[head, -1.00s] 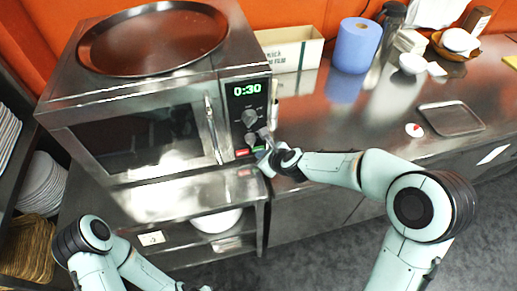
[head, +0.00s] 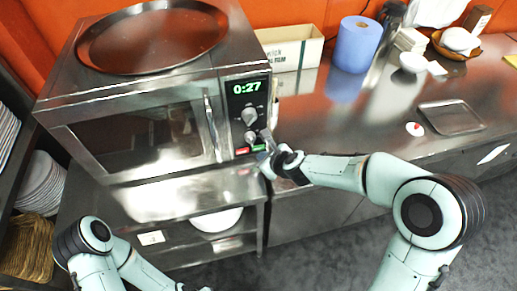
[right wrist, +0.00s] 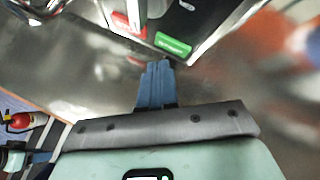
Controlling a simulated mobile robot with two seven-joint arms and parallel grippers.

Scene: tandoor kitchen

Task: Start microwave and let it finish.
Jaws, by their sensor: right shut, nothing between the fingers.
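The steel microwave (head: 100,95) stands on the counter with its door (head: 145,135) shut. Its green display (head: 246,87) reads 0:27. Below the display are two knobs, the upper one (head: 250,116) in plain view, then a red button (head: 242,151) and a green button (head: 259,147). The red button (right wrist: 128,25) and green button (right wrist: 173,44) also show in the right wrist view. My right gripper (head: 266,160) is shut and empty, just below and in front of the green button. In the right wrist view its fingertips (right wrist: 156,65) are apart from the green button. My left gripper is mostly out of frame.
A round steel tray (head: 150,40) lies on top of the microwave. A blue paper roll (head: 357,45), a cardboard box (head: 292,50) and a small steel tray (head: 451,118) are on the counter to the right. Stacked plates (head: 42,185) fill a shelf at left.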

